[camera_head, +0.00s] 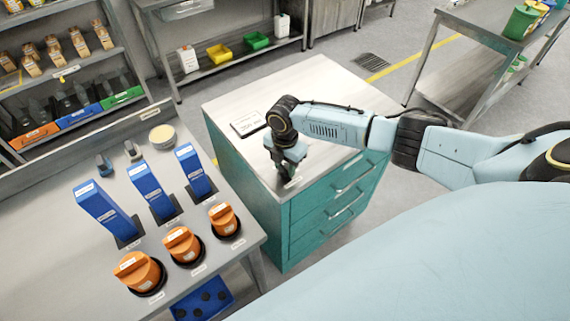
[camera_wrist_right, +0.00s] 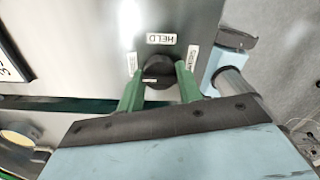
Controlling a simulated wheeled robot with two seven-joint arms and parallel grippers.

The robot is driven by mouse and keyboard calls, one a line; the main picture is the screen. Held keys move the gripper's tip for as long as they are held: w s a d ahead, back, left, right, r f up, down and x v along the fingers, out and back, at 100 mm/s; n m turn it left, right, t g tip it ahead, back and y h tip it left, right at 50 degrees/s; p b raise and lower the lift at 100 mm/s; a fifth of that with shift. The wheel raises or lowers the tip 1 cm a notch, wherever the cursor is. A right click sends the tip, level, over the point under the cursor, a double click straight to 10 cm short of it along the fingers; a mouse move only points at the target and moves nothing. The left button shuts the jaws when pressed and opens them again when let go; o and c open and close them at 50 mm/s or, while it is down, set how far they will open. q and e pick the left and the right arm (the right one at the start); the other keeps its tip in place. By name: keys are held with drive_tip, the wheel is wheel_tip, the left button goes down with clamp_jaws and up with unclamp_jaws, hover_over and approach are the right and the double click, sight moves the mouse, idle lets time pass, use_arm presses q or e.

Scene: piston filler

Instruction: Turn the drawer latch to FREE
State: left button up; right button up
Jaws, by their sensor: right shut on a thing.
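The drawer latch is a dark round knob (camera_wrist_right: 158,70) on the steel top of the teal drawer cabinet (camera_head: 320,85). In the wrist view a label reading HELD (camera_wrist_right: 161,39) sits beside it, with small labels to its left and right that are too small to read. Which label the knob points at cannot be told. My right gripper (camera_head: 288,172) reaches down over the cabinet top near its front edge. In the wrist view its green fingers stand on either side of the knob, shut on it. The head view hides the knob behind the gripper. My left gripper is not in view.
A white placard (camera_head: 248,123) lies on the cabinet top beside my arm. Left of the cabinet is a bench (camera_head: 70,230) with blue upright blocks (camera_head: 158,188) and orange knobs (camera_head: 182,245). The right part of the cabinet top is clear.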

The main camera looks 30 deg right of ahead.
sight(285, 167)
drive_tip(key=o, duration=1)
wheel_tip(285, 167, up, 14)
drive_tip(key=shift+f, duration=0.25)
idle(0.3)
